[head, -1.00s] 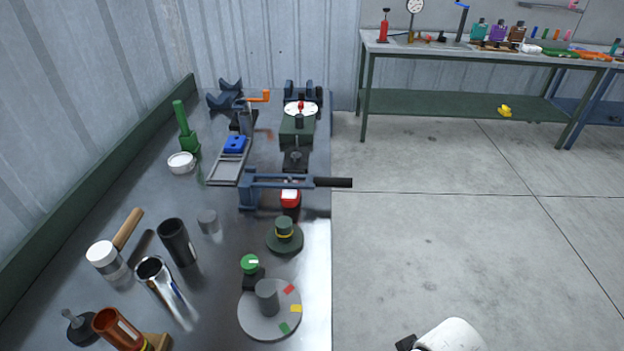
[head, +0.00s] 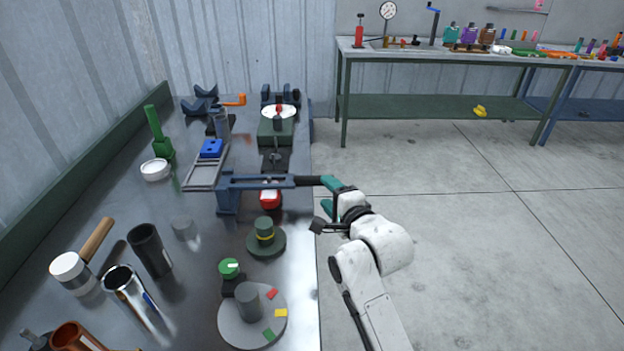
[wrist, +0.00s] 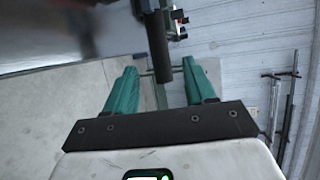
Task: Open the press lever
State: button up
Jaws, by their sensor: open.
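The press lever is a blue-grey arm (head: 255,181) that lies level across a blue-grey upright frame on the bench. Its dark handle (head: 313,181) points right, past the bench edge. My gripper (head: 332,193) is at the handle's outer end, with its teal fingers open. In the wrist view the dark handle (wrist: 158,45) reaches down between the two spread teal fingers of my gripper (wrist: 157,88). A gap shows on both sides, and the fingers look apart from the handle.
A sliding tray with a blue block (head: 212,148) lies behind. Floor to the right is free.

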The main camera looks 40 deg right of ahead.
jog(key=x, duration=0.9)
jog(key=shift+w+f, duration=0.15)
jog(key=shift+w, duration=0.2)
grip_shut()
